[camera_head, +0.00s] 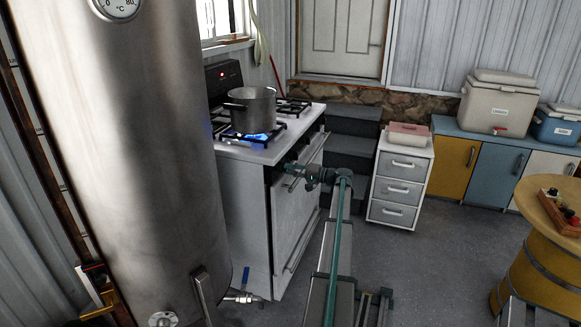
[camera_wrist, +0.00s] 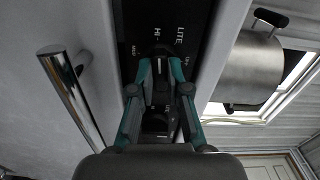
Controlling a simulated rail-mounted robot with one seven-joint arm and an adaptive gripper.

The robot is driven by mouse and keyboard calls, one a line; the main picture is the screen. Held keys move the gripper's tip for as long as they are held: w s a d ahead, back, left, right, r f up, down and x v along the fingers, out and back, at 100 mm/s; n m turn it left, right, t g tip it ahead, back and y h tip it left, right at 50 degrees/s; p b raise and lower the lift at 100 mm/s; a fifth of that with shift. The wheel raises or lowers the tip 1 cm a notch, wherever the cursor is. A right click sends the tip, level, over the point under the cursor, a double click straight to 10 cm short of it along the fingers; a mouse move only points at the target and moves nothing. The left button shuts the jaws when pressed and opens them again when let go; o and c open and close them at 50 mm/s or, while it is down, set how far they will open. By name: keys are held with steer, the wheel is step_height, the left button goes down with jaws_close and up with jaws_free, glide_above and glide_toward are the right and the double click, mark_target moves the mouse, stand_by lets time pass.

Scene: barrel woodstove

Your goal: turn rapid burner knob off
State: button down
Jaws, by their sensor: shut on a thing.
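The white gas stove (camera_head: 258,153) stands in the head view with a steel pot (camera_head: 250,108) on its front burner. A blue flame (camera_head: 258,136) burns under the pot. My gripper (camera_head: 288,167) is at the stove's front edge, below the cooktop. In the wrist view, the teal fingers of my gripper (camera_wrist: 161,75) are shut on a dark burner knob (camera_wrist: 161,52) on the black control panel (camera_wrist: 188,16). The labels "LITE" and "HI" show beside the knob. The fingers partly hide the knob, and its exact setting is unclear. The pot (camera_wrist: 252,76) also shows there.
A chrome oven handle (camera_wrist: 70,95) lies left of the fingers in the wrist view. A large steel tank (camera_head: 125,150) stands left of the stove. A white drawer unit (camera_head: 401,178) and dark steps (camera_head: 350,150) are to the right. Open floor lies in front.

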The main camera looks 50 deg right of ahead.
steer(key=m+p, duration=0.4)
steer(key=m, duration=0.1)
steer(key=shift+r+m, duration=0.2)
steer(key=shift+m, duration=0.1)
steer(key=m+p, duration=0.3)
steer(key=m, duration=0.1)
steer(key=shift+p, duration=0.35)
steer(key=m+p, duration=0.4)
steer(key=m, duration=0.1)
steer(key=shift+f+m+p, duration=0.1)
steer(key=shift+m+p, duration=1.65)
steer(key=shift+m, duration=0.55)
steer(key=c, duration=1.1)
jaws_free()
steer(key=shift+c, duration=0.2)
steer(key=shift+d, duration=0.1)
